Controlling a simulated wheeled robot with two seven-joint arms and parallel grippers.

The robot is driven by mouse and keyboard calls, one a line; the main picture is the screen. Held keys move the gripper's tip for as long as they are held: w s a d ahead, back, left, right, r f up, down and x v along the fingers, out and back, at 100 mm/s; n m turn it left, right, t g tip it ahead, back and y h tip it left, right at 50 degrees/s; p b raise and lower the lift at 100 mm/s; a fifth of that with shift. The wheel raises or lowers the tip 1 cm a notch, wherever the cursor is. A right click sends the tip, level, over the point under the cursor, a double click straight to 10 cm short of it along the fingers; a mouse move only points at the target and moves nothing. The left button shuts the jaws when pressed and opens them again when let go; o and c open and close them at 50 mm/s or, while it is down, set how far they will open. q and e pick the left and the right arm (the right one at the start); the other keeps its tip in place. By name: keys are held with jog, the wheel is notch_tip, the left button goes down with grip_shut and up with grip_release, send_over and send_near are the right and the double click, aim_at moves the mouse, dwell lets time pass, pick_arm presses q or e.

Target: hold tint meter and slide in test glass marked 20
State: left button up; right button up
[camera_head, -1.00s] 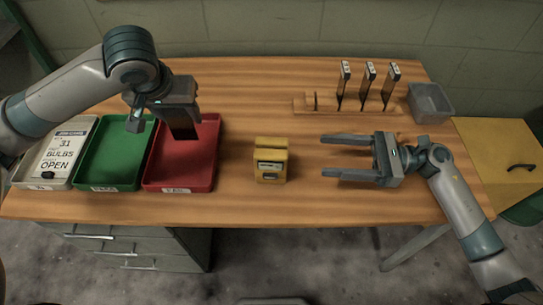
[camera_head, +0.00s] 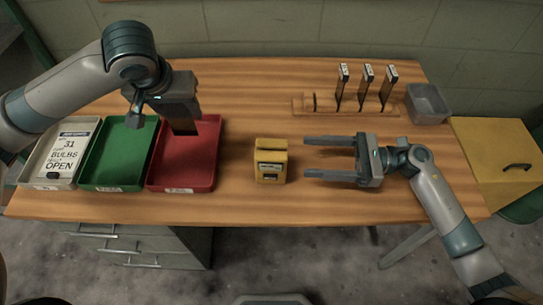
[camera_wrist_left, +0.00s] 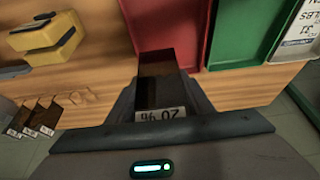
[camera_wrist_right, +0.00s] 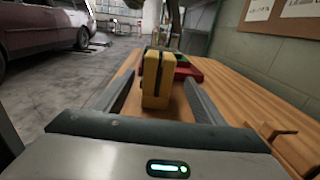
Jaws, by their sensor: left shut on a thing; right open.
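The tint meter (camera_head: 270,163) is a small yellow block with a dark slot and display, standing on the table's middle. In the left wrist view it (camera_wrist_left: 45,38) is at upper left. My left gripper (camera_head: 180,108) is shut on a dark test glass (camera_wrist_left: 165,80) whose white label reads 20 upside down; it hangs above the red tray, left of the meter. My right gripper (camera_head: 306,158) is open and empty, just right of the meter. In the right wrist view the meter (camera_wrist_right: 157,78) appears ahead, between the fingers but beyond them.
A wooden rack (camera_head: 315,104) at the back holds several upright dark glasses (camera_head: 366,88). A grey bin (camera_head: 428,103) stands right of it. Red (camera_head: 183,183), green (camera_head: 100,182) and white (camera_head: 40,183) trays line the left. The table between red tray and meter is clear.

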aim_at(271, 163)
jog(key=a, duration=0.4)
jog(key=shift+w+a, duration=0.1)
jog(key=shift+a, duration=1)
jog(key=c, duration=0.8)
jog(key=shift+o, duration=0.2)
